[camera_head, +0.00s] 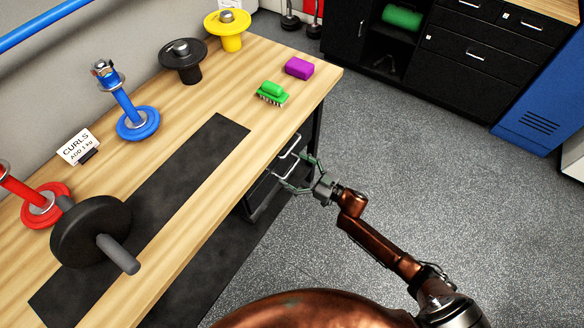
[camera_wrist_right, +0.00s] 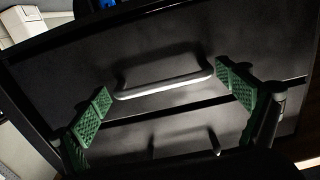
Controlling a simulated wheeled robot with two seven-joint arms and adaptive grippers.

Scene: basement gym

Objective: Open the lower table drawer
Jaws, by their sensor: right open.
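The wooden table (camera_head: 190,120) has a dark drawer unit under its right end. A silver drawer handle (camera_head: 291,146) shows below the table edge, and another lies lower, partly behind my fingers. My right gripper (camera_head: 298,172) is open in front of the drawer fronts. In the right wrist view a pale bar handle (camera_wrist_right: 165,86) on a dark front (camera_wrist_right: 150,55) lies between the two green fingertips (camera_wrist_right: 168,94), which are apart. Two posts of another handle show at the bottom. I cannot tell for sure which drawer the framed handle belongs to, or whether the fingers touch it. My left gripper is not in view.
The grey floor (camera_head: 400,150) right of the table is free. Dark cabinets (camera_head: 470,55) stand at the back.

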